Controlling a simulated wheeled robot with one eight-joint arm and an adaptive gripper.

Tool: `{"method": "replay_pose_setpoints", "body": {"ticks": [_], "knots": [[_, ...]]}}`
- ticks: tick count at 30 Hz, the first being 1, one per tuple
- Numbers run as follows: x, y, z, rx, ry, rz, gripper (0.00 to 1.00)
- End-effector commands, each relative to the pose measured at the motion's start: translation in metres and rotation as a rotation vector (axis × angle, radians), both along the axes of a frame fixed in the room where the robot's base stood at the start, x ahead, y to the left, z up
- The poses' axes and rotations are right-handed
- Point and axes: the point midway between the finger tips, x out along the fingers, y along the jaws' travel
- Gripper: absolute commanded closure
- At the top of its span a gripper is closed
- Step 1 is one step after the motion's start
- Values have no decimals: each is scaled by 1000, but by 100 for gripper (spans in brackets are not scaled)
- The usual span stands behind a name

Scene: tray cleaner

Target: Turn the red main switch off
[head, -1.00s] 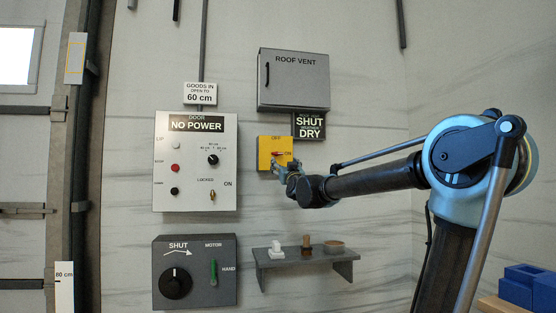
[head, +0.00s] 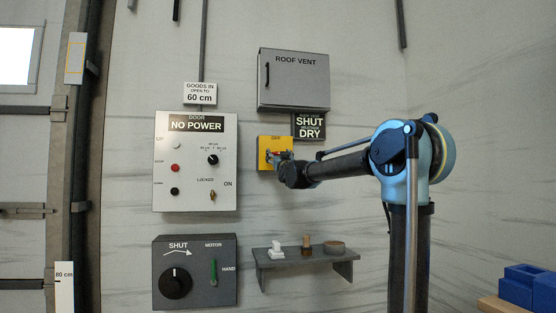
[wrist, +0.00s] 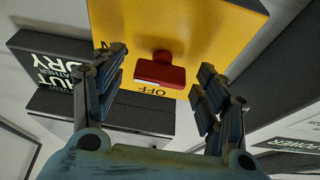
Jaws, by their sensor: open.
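The red main switch (wrist: 160,72) sticks out from a yellow box (wrist: 225,25) on the wall. The word OFF is printed on the yellow face beside its handle, upside down in the wrist view. My gripper (wrist: 161,62) is open, with one finger on each side of the red handle and gaps showing on both sides. In the head view my gripper (head: 280,158) is in front of the right part of the yellow box (head: 264,160), hiding most of the switch there.
A white door panel (head: 195,190) reading NO POWER is left of the yellow box. A grey roof vent box (head: 293,82) and a SHUT/DRY sign (head: 310,126) are above. A shelf (head: 305,260) with small items is below. Blue bins (head: 525,285) stand far right.

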Motion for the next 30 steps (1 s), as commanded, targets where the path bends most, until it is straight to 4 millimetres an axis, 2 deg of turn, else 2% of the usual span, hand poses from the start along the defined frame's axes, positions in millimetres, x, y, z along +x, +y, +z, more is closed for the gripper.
{"method": "replay_pose_setpoints", "body": {"ticks": [10, 16, 30], "knots": [[2, 1, 1, 0, 0, 0, 33], [2, 1, 1, 0, 0, 0, 77], [3, -1, 1, -67, -19, -2, 77]]}}
